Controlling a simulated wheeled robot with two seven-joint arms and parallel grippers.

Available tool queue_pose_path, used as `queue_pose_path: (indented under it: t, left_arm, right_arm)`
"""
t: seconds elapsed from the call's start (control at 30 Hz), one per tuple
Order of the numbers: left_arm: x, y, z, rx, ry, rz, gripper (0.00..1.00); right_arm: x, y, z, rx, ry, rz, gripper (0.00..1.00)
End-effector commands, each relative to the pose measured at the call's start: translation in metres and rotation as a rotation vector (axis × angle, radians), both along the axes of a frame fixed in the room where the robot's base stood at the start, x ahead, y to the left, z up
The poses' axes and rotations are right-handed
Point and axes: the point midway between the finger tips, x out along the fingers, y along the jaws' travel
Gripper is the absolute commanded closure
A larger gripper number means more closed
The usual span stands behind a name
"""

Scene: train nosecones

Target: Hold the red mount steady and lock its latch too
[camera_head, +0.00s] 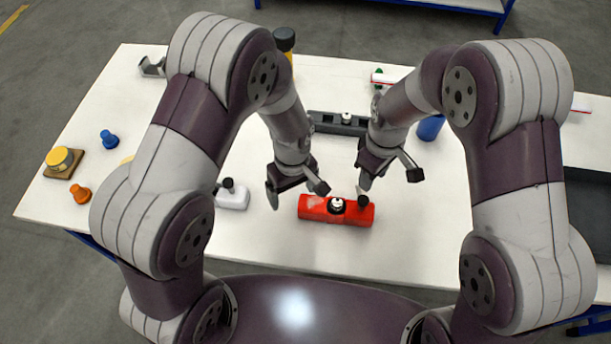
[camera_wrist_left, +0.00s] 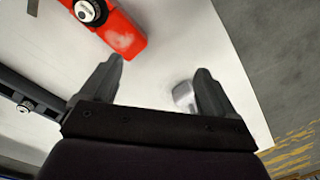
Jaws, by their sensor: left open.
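The red mount (camera_head: 314,207) lies on the white table, below and between my two grippers in the head view. It has a round black and white fitting (camera_head: 337,205) in its middle and a black knob (camera_head: 363,201), perhaps its latch, near its right end. My left gripper (camera_head: 296,191) is open and empty, above and left of the mount. In the left wrist view, the red mount (camera_wrist_left: 122,36) lies beyond the open fingers (camera_wrist_left: 156,80), not between them. My right gripper (camera_head: 389,178) is open; one fingertip is close to the black knob. I cannot tell whether they touch.
A white mount (camera_head: 232,200) with a black knob stands left of my left gripper. A dark rail-like fixture (camera_head: 340,125) lies behind the red mount. A blue cylinder (camera_head: 430,127) is behind my right gripper. The table's front, below the red mount, is clear.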

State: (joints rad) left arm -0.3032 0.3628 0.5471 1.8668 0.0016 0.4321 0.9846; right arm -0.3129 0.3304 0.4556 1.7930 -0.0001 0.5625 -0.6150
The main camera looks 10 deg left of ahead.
Motion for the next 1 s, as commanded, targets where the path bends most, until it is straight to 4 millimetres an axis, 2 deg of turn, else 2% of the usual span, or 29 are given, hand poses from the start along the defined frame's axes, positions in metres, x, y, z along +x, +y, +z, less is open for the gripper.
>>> queue_pose_path:
  t: [0.03, 0.1, 0.2, 0.33, 0.47, 0.57, 0.8, 1.0]
  left_arm:
    - [0.009, -0.006, -0.009, 0.009, -0.01, 0.151, 0.11]
    - [0.023, -0.012, -0.015, 0.014, -0.034, 0.379, 0.11]
    - [0.039, -0.016, -0.012, 0.007, -0.069, 0.638, 0.11]
    - [0.041, -0.017, -0.011, 0.012, -0.073, 0.83, 0.11]
    - [0.04, -0.016, -0.02, 0.017, -0.071, 0.888, 0.11]
    - [0.039, -0.016, -0.038, 0.019, -0.07, 0.89, 0.11]
    - [0.04, -0.016, -0.097, 0.017, -0.071, 0.888, 0.11]
    - [0.04, -0.016, -0.129, 0.016, -0.071, 0.887, 0.11]
  right_arm:
    - [0.0, 0.0, 0.0, 0.0, 0.0, 0.0, 0.57]
    - [0.0, 0.0, 0.0, 0.0, 0.0, 0.0, 0.57]
    - [0.0, 0.0, 0.0, 0.0, 0.0, 0.0, 0.57]
    - [0.0, 0.0, 0.0, 0.0, 0.0, 0.0, 0.57]
    - [0.0, 0.0, 0.0, 0.0, 0.0, -0.001, 0.57]
    - [0.0, 0.0, 0.0, 0.0, 0.0, -0.001, 0.57]
    - [0.0, 0.0, 0.0, 0.0, 0.0, -0.001, 0.57]
    - [0.0, 0.0, 0.0, 0.0, 0.0, -0.001, 0.57]
